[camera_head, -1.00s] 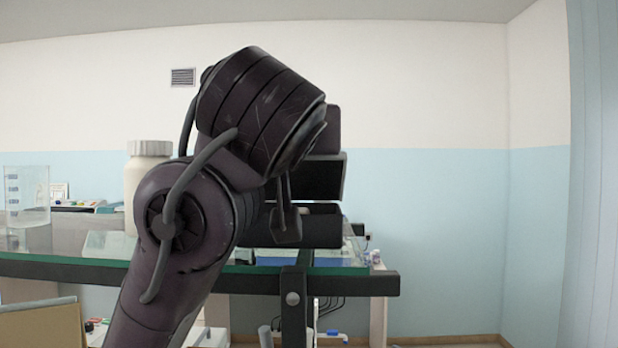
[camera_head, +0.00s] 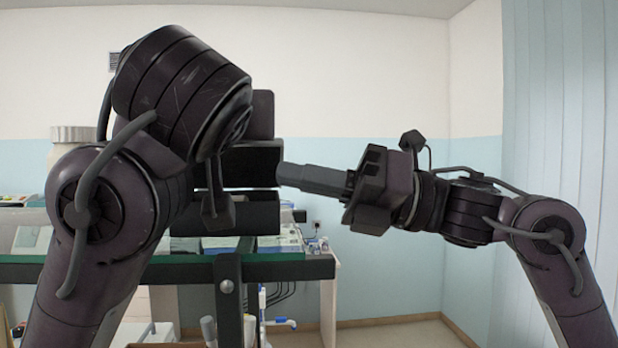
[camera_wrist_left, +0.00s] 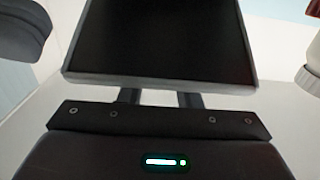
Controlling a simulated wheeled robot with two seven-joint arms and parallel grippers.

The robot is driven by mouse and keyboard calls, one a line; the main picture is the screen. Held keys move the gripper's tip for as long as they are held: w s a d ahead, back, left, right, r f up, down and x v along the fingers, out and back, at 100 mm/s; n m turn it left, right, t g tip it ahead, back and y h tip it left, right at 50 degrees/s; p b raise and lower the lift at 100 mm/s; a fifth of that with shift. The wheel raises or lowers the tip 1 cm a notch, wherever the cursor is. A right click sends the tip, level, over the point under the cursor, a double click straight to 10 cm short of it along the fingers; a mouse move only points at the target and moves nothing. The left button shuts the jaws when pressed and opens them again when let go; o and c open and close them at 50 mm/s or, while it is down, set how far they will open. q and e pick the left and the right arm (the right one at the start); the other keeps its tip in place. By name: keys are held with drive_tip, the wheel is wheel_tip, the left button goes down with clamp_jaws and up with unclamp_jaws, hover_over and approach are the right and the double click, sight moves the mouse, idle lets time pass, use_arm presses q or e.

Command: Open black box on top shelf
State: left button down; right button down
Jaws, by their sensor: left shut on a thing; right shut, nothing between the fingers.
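The black box (camera_head: 253,215) stands on the glass shelf in the head view, partly behind my left arm. Its dark lid (camera_head: 256,165) is raised above the base, leaving a gap. My left gripper (camera_wrist_left: 160,98) is shut on the lid; in the left wrist view its two fingers run under a black panel with a grey edge (camera_wrist_left: 158,40), which seems to be the lid. Its fingertips are hidden. My right gripper (camera_head: 282,174) is shut and empty, pointing left, its tips at or just in front of the lid's right side; contact cannot be told.
The glass shelf (camera_head: 285,257) has a green edge and dark frame. A white bottle (camera_head: 73,134) stands left, behind my left arm. Blue and white packs (camera_head: 220,246) show low behind the shelf front.

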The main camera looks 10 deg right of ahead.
sight(228, 148)
use_arm(q)
drive_tip(key=shift+w+f, duration=0.15)
use_arm(e)
drive_tip(key=x, duration=0.6)
drive_tip(key=shift+a+r, duration=0.1)
drive_tip(key=shift+a, duration=0.2)
drive_tip(key=shift+w+d+r+m, duration=0.1)
drive_tip(key=shift+w+r+m, duration=0.2)
drive_tip(key=shift+r, duration=0.2)
use_arm(q)
drive_tip(key=shift+d, duration=0.15)
use_arm(e)
drive_tip(key=shift+w+d+r, duration=0.15)
drive_tip(key=shift+w+r, duration=0.05)
drive_tip(key=shift+r, duration=0.05)
use_arm(q)
drive_tip(key=c, duration=1.4)
unclamp_jaws()
drive_tip(key=o, duration=0.4)
drive_tip(key=shift+c, duration=0.2)
